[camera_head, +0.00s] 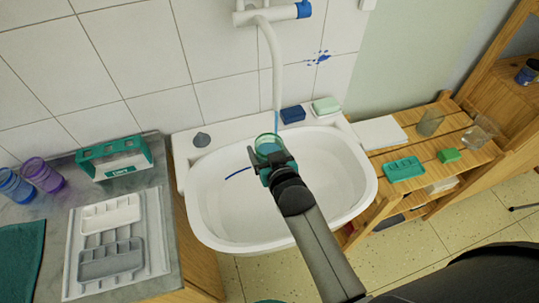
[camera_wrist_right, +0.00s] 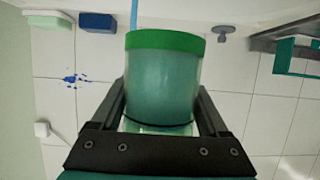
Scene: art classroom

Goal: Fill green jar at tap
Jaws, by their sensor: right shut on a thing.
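The green jar (camera_head: 268,146) is translucent, with a green band that shows in the right wrist view (camera_wrist_right: 165,42). My right gripper (camera_head: 277,163) is shut on it, a finger on each side, and holds it over the sink basin below the tap (camera_head: 272,13). A thin blue stream (camera_head: 276,122) hangs from the white spout and meets the jar's outline at its far edge. The stream also shows beside the green band in the wrist view (camera_wrist_right: 134,14). I cannot tell whether it enters the jar or passes behind it. The fill level is unclear. My left gripper is out of view.
The white sink (camera_head: 215,225) surrounds the jar, with a blue streak in its basin. A blue block (camera_head: 293,114) and a green-white block (camera_head: 326,106) lie on its back ledge. A counter with a grey tray (camera_head: 158,235) is left; a wooden slatted shelf (camera_head: 420,146) is right.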

